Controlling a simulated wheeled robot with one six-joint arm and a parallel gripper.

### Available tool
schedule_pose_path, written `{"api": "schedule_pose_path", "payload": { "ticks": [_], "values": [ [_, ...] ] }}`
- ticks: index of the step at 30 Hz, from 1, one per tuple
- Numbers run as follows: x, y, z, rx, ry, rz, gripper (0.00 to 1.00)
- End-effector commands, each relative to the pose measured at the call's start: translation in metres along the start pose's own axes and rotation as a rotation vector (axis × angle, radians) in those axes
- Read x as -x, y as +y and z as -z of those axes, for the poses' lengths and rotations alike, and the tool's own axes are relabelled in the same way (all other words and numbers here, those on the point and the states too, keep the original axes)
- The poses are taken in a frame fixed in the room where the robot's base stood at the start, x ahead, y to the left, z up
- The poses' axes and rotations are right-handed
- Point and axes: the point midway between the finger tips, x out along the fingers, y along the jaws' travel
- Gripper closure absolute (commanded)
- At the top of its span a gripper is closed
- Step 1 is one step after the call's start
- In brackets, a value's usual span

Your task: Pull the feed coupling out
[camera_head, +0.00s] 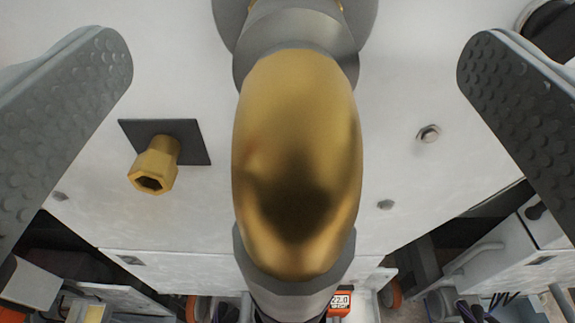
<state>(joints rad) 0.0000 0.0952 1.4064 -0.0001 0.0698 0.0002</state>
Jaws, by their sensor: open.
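A large gold elbow with grey collars, which looks like the feed coupling (297,150), fills the middle of the camera_head view. Its upper end meets a round grey flange (228,14) on the white panel, and its lower end runs into a grey collar at the bottom. My gripper (295,62) is open, with one textured grey finger at the left and one at the right. The elbow shows between the fingers with a wide gap on each side, and neither finger touches it. How deep the fingers reach relative to it is hard to tell.
A small brass hex fitting (154,169) sticks out from a dark square plate (197,147) left of the elbow. Bolts (428,133) dot the white panel (400,90). A dark round part (552,28) is at upper right.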

Motion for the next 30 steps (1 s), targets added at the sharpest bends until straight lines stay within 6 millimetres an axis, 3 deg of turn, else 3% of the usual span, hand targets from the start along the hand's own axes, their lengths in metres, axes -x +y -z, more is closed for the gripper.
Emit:
{"api": "schedule_pose_path", "payload": {
  "ticks": [26,30],
  "values": [
    [0.0003,0.0,0.0004,0.0,0.001,0.0,0.0],
    [0.0003,0.0,0.0004,0.0,0.001,0.0,0.26]
  ]
}}
